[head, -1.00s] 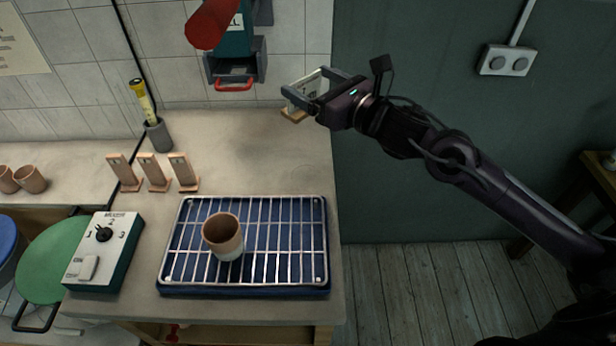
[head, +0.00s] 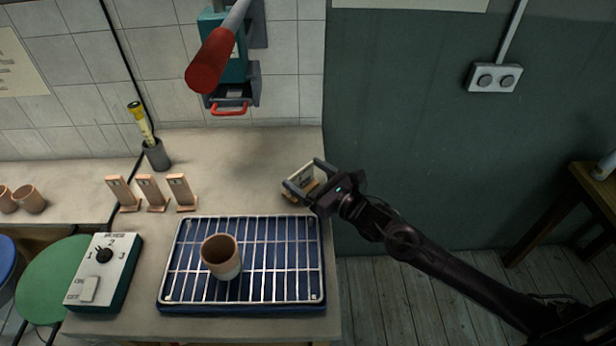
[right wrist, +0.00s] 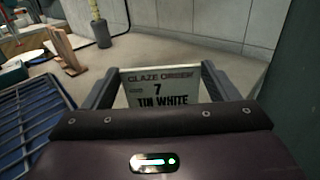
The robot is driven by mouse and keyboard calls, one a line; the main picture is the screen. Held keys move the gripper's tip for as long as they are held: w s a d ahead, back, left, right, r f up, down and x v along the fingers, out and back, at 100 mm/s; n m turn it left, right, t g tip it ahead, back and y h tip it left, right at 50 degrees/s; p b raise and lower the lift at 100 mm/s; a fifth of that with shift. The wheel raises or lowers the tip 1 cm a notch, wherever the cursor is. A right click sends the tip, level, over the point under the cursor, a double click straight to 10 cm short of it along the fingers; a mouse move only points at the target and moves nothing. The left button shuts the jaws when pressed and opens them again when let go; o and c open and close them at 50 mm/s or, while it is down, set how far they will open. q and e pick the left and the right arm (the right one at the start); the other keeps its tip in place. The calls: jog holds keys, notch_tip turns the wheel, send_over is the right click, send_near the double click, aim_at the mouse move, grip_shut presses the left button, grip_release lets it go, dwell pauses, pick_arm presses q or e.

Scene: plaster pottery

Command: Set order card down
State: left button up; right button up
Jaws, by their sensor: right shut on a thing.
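The order card (right wrist: 160,88) is a pale card in the right wrist view, with the print "GLAZE ORDER", "7" and "TIN WHITE". My right gripper (head: 300,185) is shut on it, with one finger at each side of the card. In the head view the order card (head: 303,181) and its wooden base are partly hidden by the gripper. They are low at the counter's right edge, behind the rack; I cannot tell whether the base touches the counter (head: 255,165). My left gripper is not in view.
A wire rack on a blue tray (head: 165,303) holds a brown and white cup (head: 222,257). Several small wooden stands (head: 150,192) are at the left, near a grey holder (head: 156,155). A red-handled device (head: 225,60) hangs on the wall.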

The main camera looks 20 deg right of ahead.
jog(key=shift+f, duration=0.45)
jog(key=shift+f, duration=0.1)
jog(key=o, duration=0.9)
jog(key=shift+s+d, duration=0.15)
jog(key=shift+s, duration=0.1)
jog(key=b+v, duration=0.2)
jog(key=v, duration=0.9)
jog(key=shift+s, duration=0.2)
